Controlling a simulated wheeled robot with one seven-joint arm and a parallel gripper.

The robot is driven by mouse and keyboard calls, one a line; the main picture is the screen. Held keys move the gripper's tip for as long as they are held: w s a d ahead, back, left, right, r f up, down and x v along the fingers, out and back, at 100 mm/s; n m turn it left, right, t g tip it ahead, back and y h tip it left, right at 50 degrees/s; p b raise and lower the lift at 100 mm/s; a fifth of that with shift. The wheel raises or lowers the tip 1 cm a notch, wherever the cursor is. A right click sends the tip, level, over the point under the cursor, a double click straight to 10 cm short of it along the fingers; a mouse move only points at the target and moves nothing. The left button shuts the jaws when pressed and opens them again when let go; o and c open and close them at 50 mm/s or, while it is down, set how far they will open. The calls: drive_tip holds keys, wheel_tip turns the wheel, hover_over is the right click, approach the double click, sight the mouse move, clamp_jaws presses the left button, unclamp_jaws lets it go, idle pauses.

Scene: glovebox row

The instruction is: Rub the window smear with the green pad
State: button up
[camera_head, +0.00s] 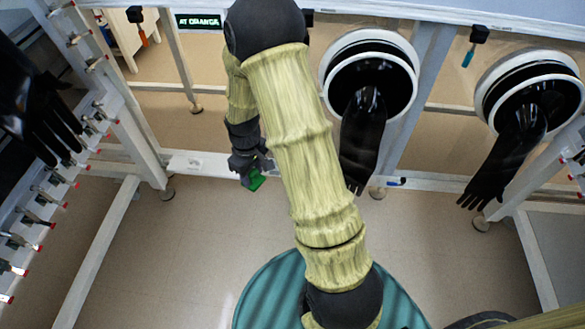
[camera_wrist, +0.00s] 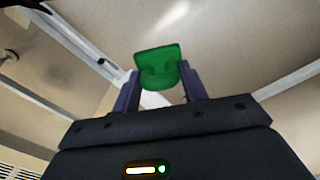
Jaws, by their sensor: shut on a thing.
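The green pad (camera_wrist: 158,68) is held between the two fingers of my gripper (camera_wrist: 160,92) in the wrist view. In the head view the pad (camera_head: 256,180) shows as a small green patch at the end of my gripper (camera_head: 250,168), left of my arm. My gripper is shut on the pad, above the floor and close to the white lower rail in this view. I cannot make out a window smear in either view. My arm covers part of the glovebox front.
Two round white glove ports (camera_head: 370,75) with hanging black gloves (camera_head: 362,140) are to the right of my arm. A rack with red-tipped pegs (camera_head: 40,205) and another black glove stands at the left. A lit sign (camera_head: 198,21) is at the top.

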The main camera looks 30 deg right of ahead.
drive_tip(key=shift+f, duration=0.1)
drive_tip(key=w+d+f+m+t+y+b, duration=0.1)
drive_tip(key=w+d+f+m+t+b, duration=0.2)
drive_tip(key=f+m+b, duration=0.35)
drive_tip(key=w+d+f+m+t+y+b, duration=0.1)
drive_tip(key=w+f+m+t+b, duration=0.3)
drive_tip(key=w+f+m+b, duration=0.3)
drive_tip(key=d+f+m+t+h+b, duration=0.5)
drive_tip(key=d+m+t+h+b, duration=0.3)
drive_tip(key=h+b, duration=0.4)
drive_tip(key=shift+s+d+m+b, duration=0.35)
drive_tip(key=shift+d+m+b, duration=0.35)
drive_tip(key=shift+d, duration=0.55)
drive_tip(key=shift+w+f, duration=0.1)
drive_tip(key=shift+p+x, duration=0.3)
drive_tip(key=shift+x, duration=2.65)
drive_tip(key=shift+x, duration=0.95)
